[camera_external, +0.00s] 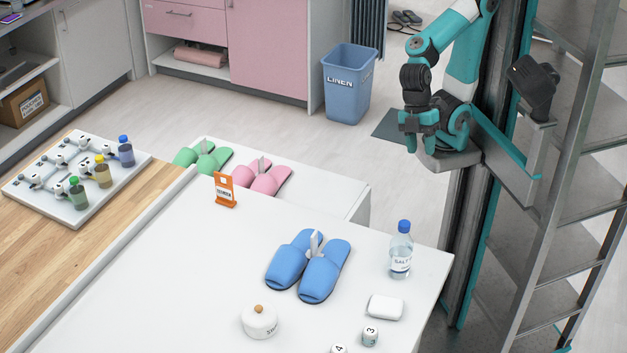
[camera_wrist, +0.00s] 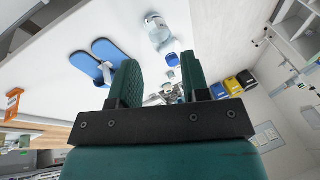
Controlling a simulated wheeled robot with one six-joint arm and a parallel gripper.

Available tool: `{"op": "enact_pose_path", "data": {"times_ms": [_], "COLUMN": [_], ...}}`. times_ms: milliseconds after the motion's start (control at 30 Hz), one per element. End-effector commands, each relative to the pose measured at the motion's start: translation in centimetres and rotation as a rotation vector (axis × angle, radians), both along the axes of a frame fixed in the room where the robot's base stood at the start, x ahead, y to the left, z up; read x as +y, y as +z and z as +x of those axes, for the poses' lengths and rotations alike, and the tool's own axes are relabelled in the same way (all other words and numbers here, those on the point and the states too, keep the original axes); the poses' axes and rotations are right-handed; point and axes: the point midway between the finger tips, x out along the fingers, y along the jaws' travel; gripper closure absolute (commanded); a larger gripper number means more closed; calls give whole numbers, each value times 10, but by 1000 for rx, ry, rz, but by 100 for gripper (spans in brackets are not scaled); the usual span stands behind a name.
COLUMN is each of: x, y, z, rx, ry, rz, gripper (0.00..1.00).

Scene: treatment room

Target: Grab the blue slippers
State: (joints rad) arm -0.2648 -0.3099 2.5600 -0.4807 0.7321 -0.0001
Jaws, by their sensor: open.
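The blue slippers (camera_external: 308,266) lie side by side on the white table (camera_external: 150,285), with a white tag standing between them. They also show in the wrist view (camera_wrist: 98,62), at the upper left beyond the left finger. My gripper (camera_external: 421,142) is up at the right, behind and above the table's far right edge, well apart from the slippers. In the wrist view its two green fingers (camera_wrist: 163,85) are spread with nothing held between them.
A saline bottle (camera_external: 401,250) stands right of the slippers. A white block (camera_external: 385,307), a lidded jar (camera_external: 260,321) and small numbered pots are nearer the front. An orange sign (camera_external: 224,190) stands behind. Pink slippers (camera_external: 263,178) and green slippers (camera_external: 203,155) lie farther back.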

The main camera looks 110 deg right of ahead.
Motion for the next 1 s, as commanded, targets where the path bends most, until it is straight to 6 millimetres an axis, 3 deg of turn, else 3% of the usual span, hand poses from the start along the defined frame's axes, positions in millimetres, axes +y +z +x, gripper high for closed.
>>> {"op": "enact_pose_path", "data": {"times_ms": [400,533,667,767,1000], "x": [0,0,1,3,12], "y": [0,2,4,2,-19], "z": [1,19,67,115,222], "rx": [-2,-35,-119,-189,-289], "ry": [3,86,327,587,1223], "rz": [-1,-22,-84,-144,-246], "gripper": [53,53,53,53,53]}}
